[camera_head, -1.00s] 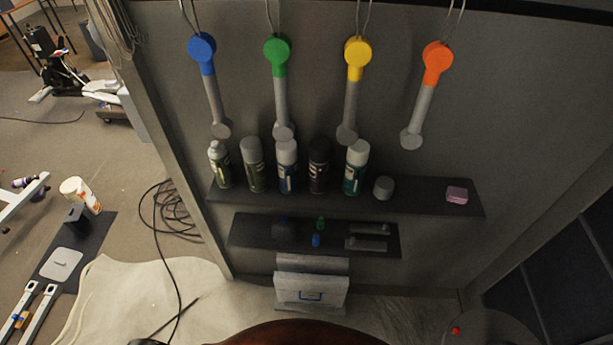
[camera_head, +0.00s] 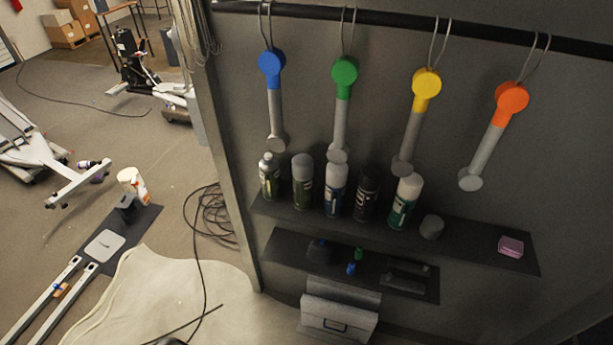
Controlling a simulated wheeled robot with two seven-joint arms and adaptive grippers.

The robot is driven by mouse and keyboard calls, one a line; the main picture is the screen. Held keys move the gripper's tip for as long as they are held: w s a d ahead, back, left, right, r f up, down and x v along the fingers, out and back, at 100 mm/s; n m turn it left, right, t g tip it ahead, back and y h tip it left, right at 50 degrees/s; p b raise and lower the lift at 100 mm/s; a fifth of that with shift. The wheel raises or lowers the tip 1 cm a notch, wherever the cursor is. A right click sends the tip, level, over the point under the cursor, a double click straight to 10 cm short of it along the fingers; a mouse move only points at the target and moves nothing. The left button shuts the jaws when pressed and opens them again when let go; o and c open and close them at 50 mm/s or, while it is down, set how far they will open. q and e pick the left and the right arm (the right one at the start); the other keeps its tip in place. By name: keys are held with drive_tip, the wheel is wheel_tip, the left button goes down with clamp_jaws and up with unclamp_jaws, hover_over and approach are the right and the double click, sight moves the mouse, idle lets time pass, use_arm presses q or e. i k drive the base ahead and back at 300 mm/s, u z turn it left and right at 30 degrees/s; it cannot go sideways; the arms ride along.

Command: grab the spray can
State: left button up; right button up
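Several spray cans stand upright in a row on the upper dark shelf (camera_head: 470,243). From left they are an olive can with a light top (camera_head: 269,178), a green-grey can (camera_head: 302,182), a blue can with a white cap (camera_head: 335,191), a black can (camera_head: 366,196) and a teal can with a white cap (camera_head: 404,203). I cannot tell which one is meant. Neither of my grippers is in view.
Colored hanging tools, such as the green one (camera_head: 344,73), hang from a rail above the cans. A grey jar (camera_head: 431,227) and pink block (camera_head: 511,246) share the shelf. A lower shelf (camera_head: 285,252) holds small items. Cables (camera_head: 208,215) lie on the floor.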

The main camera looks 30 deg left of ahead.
sight(303, 190)
drive_tip(key=z, duration=3.2)
drive_tip(key=k, duration=2.65)
drive_tip(key=u, duration=2.4)
